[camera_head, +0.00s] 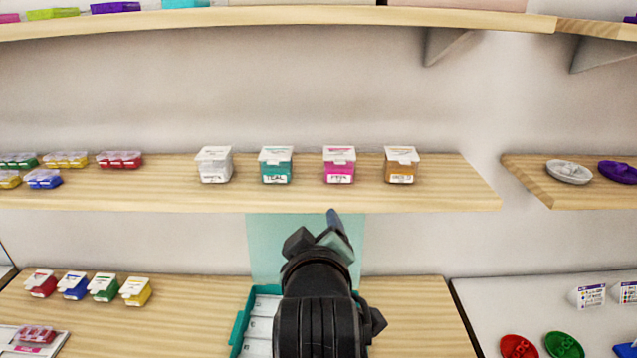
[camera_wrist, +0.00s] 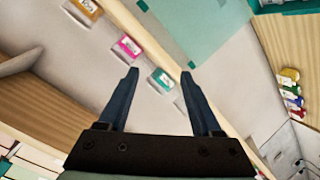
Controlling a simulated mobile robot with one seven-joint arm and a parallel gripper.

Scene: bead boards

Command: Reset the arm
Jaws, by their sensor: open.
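My gripper (camera_head: 322,238) is in front of the middle shelf's edge in the head view, pointing up and away. In the wrist view my gripper (camera_wrist: 158,76) has its two dark fingers spread apart, with nothing between them. My black arm rises from the bottom centre of the head view and hides part of a teal tray (camera_head: 240,325) on the lower counter.
The middle shelf (camera_head: 300,199) holds white (camera_head: 214,165), teal (camera_head: 276,165), pink (camera_head: 339,165) and gold (camera_head: 401,165) lidded boxes. Several small boxes (camera_head: 103,289) stand lower left. A red dish (camera_head: 517,346) lies lower right. The right part of the lower counter (camera_head: 420,315) is clear.

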